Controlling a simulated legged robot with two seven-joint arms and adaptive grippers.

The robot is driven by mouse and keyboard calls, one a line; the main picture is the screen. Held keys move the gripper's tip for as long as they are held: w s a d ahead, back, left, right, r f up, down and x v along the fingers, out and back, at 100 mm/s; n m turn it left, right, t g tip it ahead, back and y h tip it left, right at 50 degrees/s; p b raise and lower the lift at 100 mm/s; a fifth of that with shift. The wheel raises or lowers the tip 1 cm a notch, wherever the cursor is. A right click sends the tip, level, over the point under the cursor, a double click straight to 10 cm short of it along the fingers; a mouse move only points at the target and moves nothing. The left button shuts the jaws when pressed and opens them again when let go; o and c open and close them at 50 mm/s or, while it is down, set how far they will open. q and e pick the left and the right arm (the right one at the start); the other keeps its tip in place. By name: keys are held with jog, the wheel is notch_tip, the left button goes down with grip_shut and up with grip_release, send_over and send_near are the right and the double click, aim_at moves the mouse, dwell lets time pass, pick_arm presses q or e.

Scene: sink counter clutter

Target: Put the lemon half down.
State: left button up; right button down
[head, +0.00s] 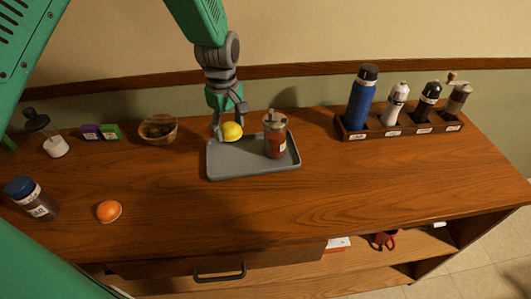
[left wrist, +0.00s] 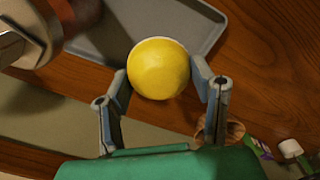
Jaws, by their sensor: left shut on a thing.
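The yellow lemon half (head: 232,131) is at the back left part of the grey tray (head: 225,171) in the head view. My left gripper (head: 229,124) is shut on it from behind. In the left wrist view the lemon half (left wrist: 159,68) sits between the two fingers of the gripper (left wrist: 163,85), with the tray's rim (left wrist: 205,42) beyond it. I cannot tell whether the lemon half touches the tray. My right gripper is not in view.
A brown-red jar (head: 275,140) stands on the tray right of the lemon half. A wooden bowl (head: 158,130) is to the left. An orange half (head: 109,211) lies front left. A rack (head: 400,131) holds several bottles and grinders. The counter's front middle is clear.

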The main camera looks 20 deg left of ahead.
pick_arm(q)
send_over(231, 157)
jog(key=f, duration=0.6)
jog(key=shift+a+f, duration=0.3)
jog(key=shift+a, duration=0.1)
jog(key=f, duration=0.1)
jog(key=d+f, duration=0.1)
jog(key=shift+f, duration=0.4)
jog(key=shift+d+f, duration=0.1)
jog(key=shift+f, duration=0.05)
jog(key=o, duration=1)
jog(key=shift+a+f, duration=0.1)
jog(key=shift+a, duration=0.15)
jog(key=shift+o, duration=0.8)
jog(key=shift+a+f, duration=0.1)
jog(key=shift+a, duration=0.15)
jog(key=shift+d, duration=0.1)
jog(key=shift+d, duration=0.2)
